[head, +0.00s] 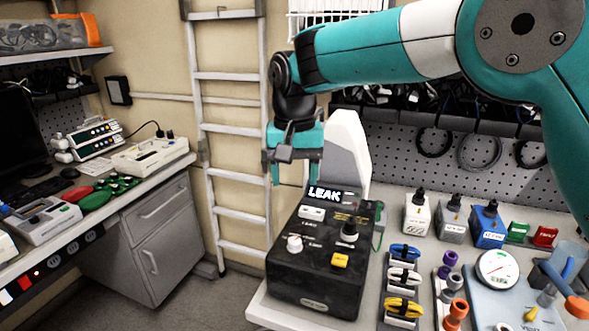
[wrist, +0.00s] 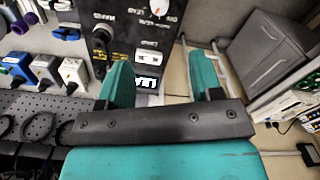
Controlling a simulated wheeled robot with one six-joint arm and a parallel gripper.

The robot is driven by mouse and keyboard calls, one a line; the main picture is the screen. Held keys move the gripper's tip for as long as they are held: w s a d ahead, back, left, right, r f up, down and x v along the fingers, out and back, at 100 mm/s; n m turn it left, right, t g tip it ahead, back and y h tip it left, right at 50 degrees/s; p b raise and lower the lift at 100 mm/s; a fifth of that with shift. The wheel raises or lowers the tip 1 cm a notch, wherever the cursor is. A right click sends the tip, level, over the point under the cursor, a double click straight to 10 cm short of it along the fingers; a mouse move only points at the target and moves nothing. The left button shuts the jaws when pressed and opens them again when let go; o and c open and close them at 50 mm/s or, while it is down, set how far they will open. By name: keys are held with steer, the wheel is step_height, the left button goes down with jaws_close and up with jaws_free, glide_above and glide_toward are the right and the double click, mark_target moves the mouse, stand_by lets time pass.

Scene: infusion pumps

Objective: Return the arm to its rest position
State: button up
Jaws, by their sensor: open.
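My gripper (head: 291,176) hangs from the teal arm, fingers down, above and behind the far left edge of a black tester box (head: 315,268) with a lit "LEAK" display (head: 325,194). In the wrist view my gripper (wrist: 160,78) has its two teal fingers well apart, with nothing held between them. The black box (wrist: 125,35) shows upside down there, with the lit display (wrist: 146,82) between the fingers' line of sight, nearer the left finger. The gripper looks apart from the box, though the exact gap is hard to tell.
A white upright panel (head: 347,150) stands just right of the gripper. A ladder (head: 237,130) leans behind. A grey cabinet (head: 150,235) stands left, with open floor between.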

step_height(320, 180, up, 2)
stand_by(0.4)
